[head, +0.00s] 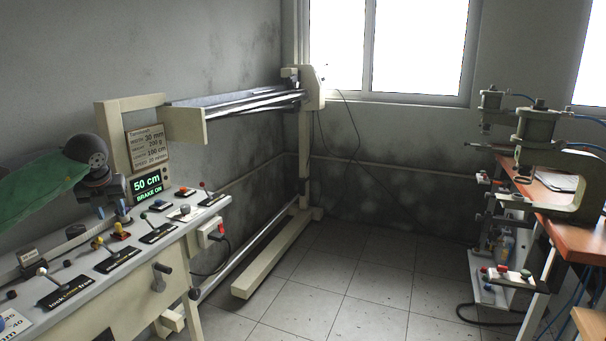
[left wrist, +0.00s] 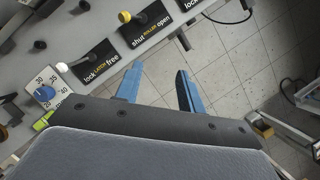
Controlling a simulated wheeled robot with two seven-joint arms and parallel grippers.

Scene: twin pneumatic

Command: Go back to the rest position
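My left gripper (head: 111,211) hangs above the grey control panel (head: 180,222) at the left of the head view, its blue fingertips pointing down. In the left wrist view the two blue fingers of this gripper (left wrist: 158,72) stand apart with a clear gap, and only floor tiles and the panel edge show between and past them. It holds nothing. A yellow-knobbed lever (left wrist: 125,17) on a "shut roller open" plate and a white-knobbed lever (left wrist: 63,67) on a "lock latch free" plate lie beyond the fingers. My right gripper is in neither view.
A green display (head: 147,185) reads "50 cm BRAKE ON" behind the panel. A crank handle (head: 161,276) sticks out of the panel's front. A pale frame (head: 304,170) stands against the wall. An orange bench (head: 580,232) with C-shaped presses (head: 560,180) is at right. Tiled floor between is clear.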

